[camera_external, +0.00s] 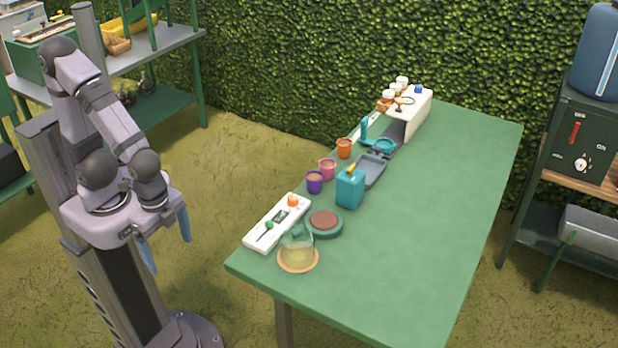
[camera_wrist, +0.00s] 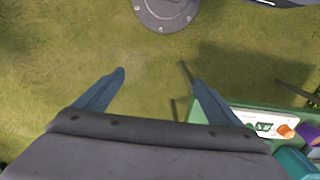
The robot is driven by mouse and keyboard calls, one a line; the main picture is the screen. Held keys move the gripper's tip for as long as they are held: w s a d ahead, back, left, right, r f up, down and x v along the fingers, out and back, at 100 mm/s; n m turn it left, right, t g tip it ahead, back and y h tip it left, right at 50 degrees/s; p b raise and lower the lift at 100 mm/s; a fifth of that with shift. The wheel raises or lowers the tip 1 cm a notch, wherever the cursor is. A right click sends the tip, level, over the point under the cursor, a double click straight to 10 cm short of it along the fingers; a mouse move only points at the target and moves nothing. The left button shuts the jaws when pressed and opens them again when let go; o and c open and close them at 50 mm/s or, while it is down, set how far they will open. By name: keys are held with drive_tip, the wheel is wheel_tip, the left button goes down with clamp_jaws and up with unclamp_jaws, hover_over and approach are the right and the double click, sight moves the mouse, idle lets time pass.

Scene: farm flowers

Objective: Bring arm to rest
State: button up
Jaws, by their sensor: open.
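My gripper (camera_external: 166,238) hangs to the left of the green table, clear of it, with its two blue fingers pointing down and spread apart. My arm is folded up close to my column. In the wrist view my gripper (camera_wrist: 155,80) also shows its fingers wide apart, with only grassy ground between them. Nothing is held.
Shelves (camera_external: 180,40) stand behind my arm. A hedge closes the back.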

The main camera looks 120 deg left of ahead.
drive_tip(key=shift+r, duration=0.15)
wheel_tip(320, 180, up, 4)
drive_tip(key=p, duration=0.4)
drive_tip(key=shift+r, duration=0.1)
